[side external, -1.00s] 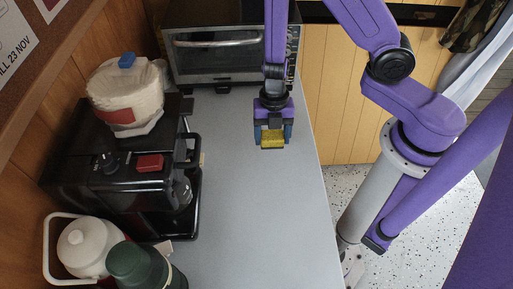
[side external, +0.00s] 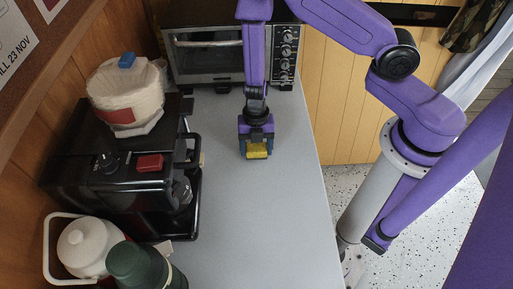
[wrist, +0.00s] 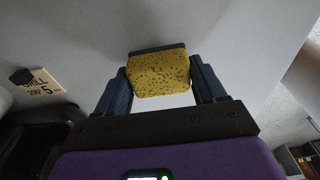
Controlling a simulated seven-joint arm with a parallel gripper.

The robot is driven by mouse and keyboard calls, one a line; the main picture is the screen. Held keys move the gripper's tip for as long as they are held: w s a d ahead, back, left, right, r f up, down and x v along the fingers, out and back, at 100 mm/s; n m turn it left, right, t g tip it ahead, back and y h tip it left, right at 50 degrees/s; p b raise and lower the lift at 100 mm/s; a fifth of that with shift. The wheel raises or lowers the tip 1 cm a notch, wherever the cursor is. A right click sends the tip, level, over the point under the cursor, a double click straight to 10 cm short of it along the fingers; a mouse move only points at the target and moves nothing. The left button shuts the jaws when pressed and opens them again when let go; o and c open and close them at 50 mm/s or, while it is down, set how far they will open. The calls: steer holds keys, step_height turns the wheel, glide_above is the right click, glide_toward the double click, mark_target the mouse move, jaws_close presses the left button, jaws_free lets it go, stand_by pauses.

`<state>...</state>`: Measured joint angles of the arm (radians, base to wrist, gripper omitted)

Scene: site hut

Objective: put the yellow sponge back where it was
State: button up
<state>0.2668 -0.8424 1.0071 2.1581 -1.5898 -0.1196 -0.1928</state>
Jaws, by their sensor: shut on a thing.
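The yellow sponge (side external: 257,151) is between the fingers of my gripper (side external: 256,148), over the grey counter (side external: 250,215). In the wrist view the speckled sponge (wrist: 159,74) sits between the two blue-grey fingers of my gripper (wrist: 160,85), with a dark strip along its far edge. My gripper is shut on it. I cannot tell whether the sponge touches the counter or hangs just above it.
A toaster oven (side external: 215,55) stands at the back of the counter. A black coffee machine (side external: 120,165) with paper filters (side external: 125,90) on top is at the left. A white pot (side external: 85,247) and a green flask (side external: 140,265) stand at the front left. The counter's middle is clear.

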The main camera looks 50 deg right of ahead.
steer(key=shift+f, duration=0.45)
steer(key=shift+f, duration=0.15)
steer(key=o, duration=0.9)
steer(key=shift+o, duration=0.2)
